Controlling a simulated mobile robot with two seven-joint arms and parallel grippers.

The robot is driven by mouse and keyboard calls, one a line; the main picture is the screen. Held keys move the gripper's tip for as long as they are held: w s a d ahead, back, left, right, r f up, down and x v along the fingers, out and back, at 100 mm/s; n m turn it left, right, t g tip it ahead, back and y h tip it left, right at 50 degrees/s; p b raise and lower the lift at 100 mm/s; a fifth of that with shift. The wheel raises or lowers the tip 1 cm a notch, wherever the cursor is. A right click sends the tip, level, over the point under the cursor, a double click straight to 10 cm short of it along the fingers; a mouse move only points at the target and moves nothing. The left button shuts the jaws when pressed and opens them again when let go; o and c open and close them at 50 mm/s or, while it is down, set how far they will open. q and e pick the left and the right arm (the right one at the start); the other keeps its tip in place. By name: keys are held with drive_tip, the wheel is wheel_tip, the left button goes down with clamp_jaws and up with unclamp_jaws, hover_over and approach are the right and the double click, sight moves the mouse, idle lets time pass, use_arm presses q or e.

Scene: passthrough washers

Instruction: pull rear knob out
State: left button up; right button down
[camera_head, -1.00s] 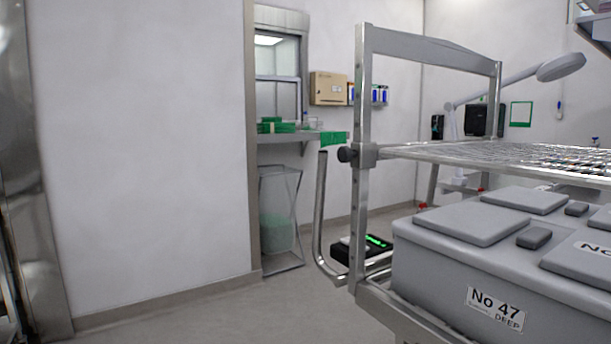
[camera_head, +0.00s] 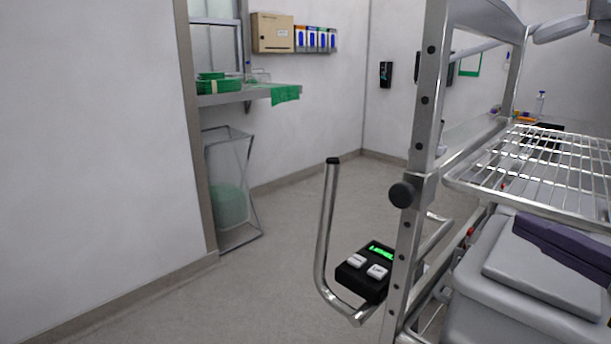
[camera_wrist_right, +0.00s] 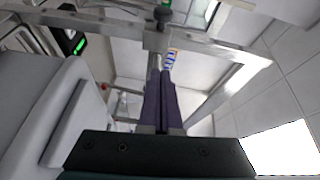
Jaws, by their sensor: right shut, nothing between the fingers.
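A round black knob (camera_head: 402,194) sits on the holed upright post (camera_head: 424,120) of the metal cart, at the shelf bracket. It also shows at the top of the right wrist view (camera_wrist_right: 162,14). It is the only such knob I can see. My right gripper (camera_head: 522,226) shows its purple fingers to the right of the knob, below the wire shelf and apart from the knob. In the right wrist view its fingers (camera_wrist_right: 160,78) are together, empty, and point toward the knob. My left gripper is not in view.
The wire shelf (camera_head: 560,170) is above my right gripper, and grey lidded boxes (camera_head: 520,285) are below it. A curved handle (camera_head: 323,235) and black control box (camera_head: 366,272) stand left of the post.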

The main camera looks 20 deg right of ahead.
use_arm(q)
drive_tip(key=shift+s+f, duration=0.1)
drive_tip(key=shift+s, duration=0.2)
use_arm(e)
drive_tip(key=shift+s, duration=0.15)
approach(417, 190)
drive_tip(key=w+d, duration=0.2)
drive_tip(key=w, duration=0.1)
drive_tip(key=w+d, duration=0.1)
drive_tip(key=d, duration=0.1)
drive_tip(key=shift+w+r+p, duration=0.25)
drive_tip(key=shift+w+p, duration=0.1)
drive_tip(key=shift+p, duration=0.05)
drive_tip(key=a+p, duration=0.1)
drive_tip(key=w+a, duration=0.1)
drive_tip(key=a, duration=0.1)
drive_tip(key=shift+w+f+p, duration=0.1)
drive_tip(key=shift+f+p, duration=0.05)
drive_tip(key=shift+p, duration=0.2)
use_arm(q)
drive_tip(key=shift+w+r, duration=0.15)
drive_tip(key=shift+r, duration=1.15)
use_arm(e)
drive_tip(key=shift+w+a+f, duration=0.1)
drive_tip(key=shift+a+f, duration=0.05)
drive_tip(key=shift+a, duration=0.3)
